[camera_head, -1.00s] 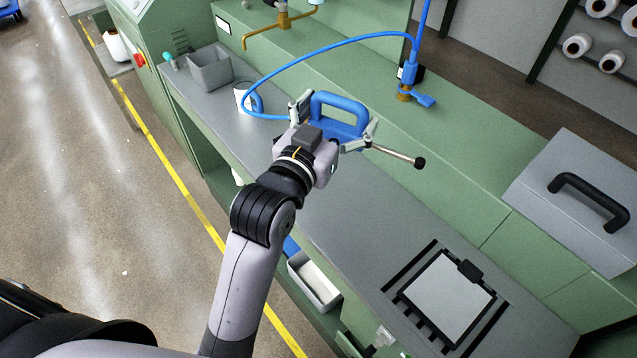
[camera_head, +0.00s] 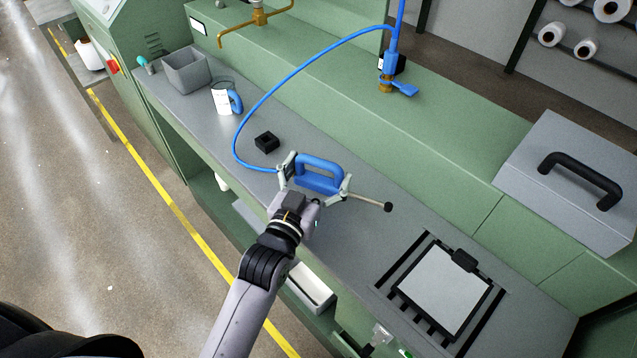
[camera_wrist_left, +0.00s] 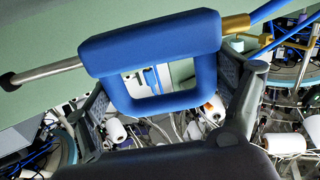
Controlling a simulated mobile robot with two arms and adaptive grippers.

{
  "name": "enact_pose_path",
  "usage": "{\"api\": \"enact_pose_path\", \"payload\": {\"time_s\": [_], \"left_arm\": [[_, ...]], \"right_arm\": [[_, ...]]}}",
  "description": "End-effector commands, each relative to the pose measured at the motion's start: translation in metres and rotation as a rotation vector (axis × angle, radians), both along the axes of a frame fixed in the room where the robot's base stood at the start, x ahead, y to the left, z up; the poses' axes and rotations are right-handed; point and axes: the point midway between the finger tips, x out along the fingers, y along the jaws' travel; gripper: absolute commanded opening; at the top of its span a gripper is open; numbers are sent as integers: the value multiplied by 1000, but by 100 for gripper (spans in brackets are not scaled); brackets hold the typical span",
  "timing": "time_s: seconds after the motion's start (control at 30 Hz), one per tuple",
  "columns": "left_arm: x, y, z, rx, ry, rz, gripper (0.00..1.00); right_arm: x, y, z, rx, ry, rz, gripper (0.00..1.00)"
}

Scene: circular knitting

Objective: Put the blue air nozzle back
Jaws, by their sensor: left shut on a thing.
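The blue air nozzle (camera_head: 320,172) has a loop-shaped blue handle, a thin metal tube with a black tip pointing right, and a blue hose (camera_head: 262,98) on its left end. My left gripper (camera_head: 316,186) is shut on its handle, over the grey worktop. In the left wrist view the nozzle (camera_wrist_left: 150,45) lies across between the two fingers (camera_wrist_left: 170,105), with the metal tube to the left and a brass fitting to the right. A small black block (camera_head: 267,142) sits on the worktop just behind and left of the nozzle. My right gripper is not in view.
A white-and-blue mug-like container (camera_head: 222,101) and a grey bin (camera_head: 186,72) stand at the worktop's far left. The hose runs up to a blue valve (camera_head: 388,75). A white plate in a black frame (camera_head: 441,290) and a grey case (camera_head: 570,185) are at the right.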

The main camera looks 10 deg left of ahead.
Motion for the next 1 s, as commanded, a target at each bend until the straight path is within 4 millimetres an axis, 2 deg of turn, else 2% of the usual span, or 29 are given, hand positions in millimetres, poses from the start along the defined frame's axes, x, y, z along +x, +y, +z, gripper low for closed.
{"api": "enact_pose_path", "payload": {"time_s": [0.1,0.2,0.63,0.67,0.8,1.0], "left_arm": [[0,0,-22,2,3,0,78],[0,0,-33,0,2,0,78],[0,0,-39,0,0,0,78],[0,0,-40,0,2,0,89],[0,0,-39,0,2,0,98],[0,0,-39,0,2,0,100]], "right_arm": [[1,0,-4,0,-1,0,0],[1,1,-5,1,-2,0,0],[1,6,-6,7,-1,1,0],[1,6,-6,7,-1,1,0],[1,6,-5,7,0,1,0],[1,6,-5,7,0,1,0]]}}
